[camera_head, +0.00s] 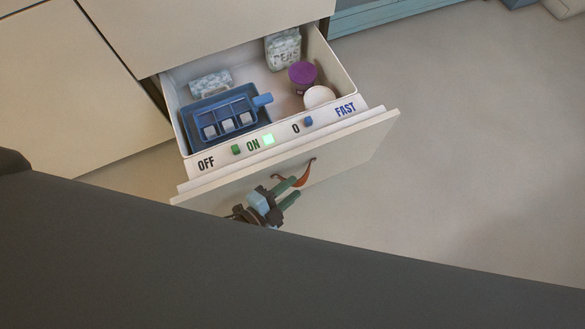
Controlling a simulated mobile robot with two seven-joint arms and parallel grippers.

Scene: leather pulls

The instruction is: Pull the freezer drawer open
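The freezer drawer (355,150) stands pulled out from the cabinet, and its inside shows from above. A reddish-brown leather pull (304,176) hangs as a loop on the drawer's front. My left gripper (297,187) is in front of the pull, with its two green fingers apart and a gap between them. Its fingertips are at the low part of the loop; whether they touch it I cannot tell. My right gripper is not in view.
Inside the drawer are a blue ice tray (222,115), a pale packet (211,83), a bag marked PEAS (283,48), a purple tub (302,75) and a white round tub (319,97). A control strip (220,155) runs along the drawer's front edge. The floor (460,150) to the right is clear.

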